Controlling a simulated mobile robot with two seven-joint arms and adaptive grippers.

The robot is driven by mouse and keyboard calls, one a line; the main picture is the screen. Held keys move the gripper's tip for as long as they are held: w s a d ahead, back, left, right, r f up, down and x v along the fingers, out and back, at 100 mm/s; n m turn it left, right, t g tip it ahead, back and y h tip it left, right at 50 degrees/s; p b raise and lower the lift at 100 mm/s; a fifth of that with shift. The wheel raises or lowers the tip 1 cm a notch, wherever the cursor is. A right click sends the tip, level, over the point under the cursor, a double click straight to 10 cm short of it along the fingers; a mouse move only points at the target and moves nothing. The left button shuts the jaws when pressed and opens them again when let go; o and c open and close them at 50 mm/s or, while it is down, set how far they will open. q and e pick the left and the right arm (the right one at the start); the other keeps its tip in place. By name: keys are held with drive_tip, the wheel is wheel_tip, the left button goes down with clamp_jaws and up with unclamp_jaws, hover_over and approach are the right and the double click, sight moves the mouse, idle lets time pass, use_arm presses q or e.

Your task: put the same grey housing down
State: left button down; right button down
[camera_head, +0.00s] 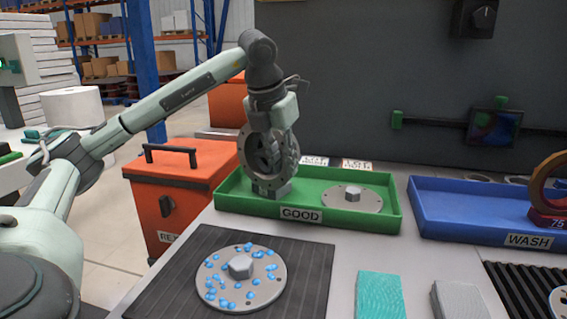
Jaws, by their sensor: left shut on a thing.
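The grey housing (284,150), a round upright ring on a blocky foot, is at the left part of the green tray (386,221) marked GOOD. My left gripper (266,158) comes down from above and is shut on the housing, covering part of the ring. The foot is low inside the tray; I cannot tell whether it touches the tray floor. My right gripper is not in view.
A grey flange (341,199) lies flat at the tray's right. A flange with blue drops (213,276) lies on a dark mat (311,262). A blue WASH tray (450,225) holds an orange ring (541,185). A red bin (186,185) stands left. Teal (380,296) and grey (459,300) blocks lie in front.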

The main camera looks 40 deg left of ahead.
use_arm(q)
drive_tip(key=shift+f, duration=0.1)
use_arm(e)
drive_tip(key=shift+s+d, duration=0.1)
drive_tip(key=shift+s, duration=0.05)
use_arm(q)
drive_tip(key=c, duration=1.4)
unclamp_jaws()
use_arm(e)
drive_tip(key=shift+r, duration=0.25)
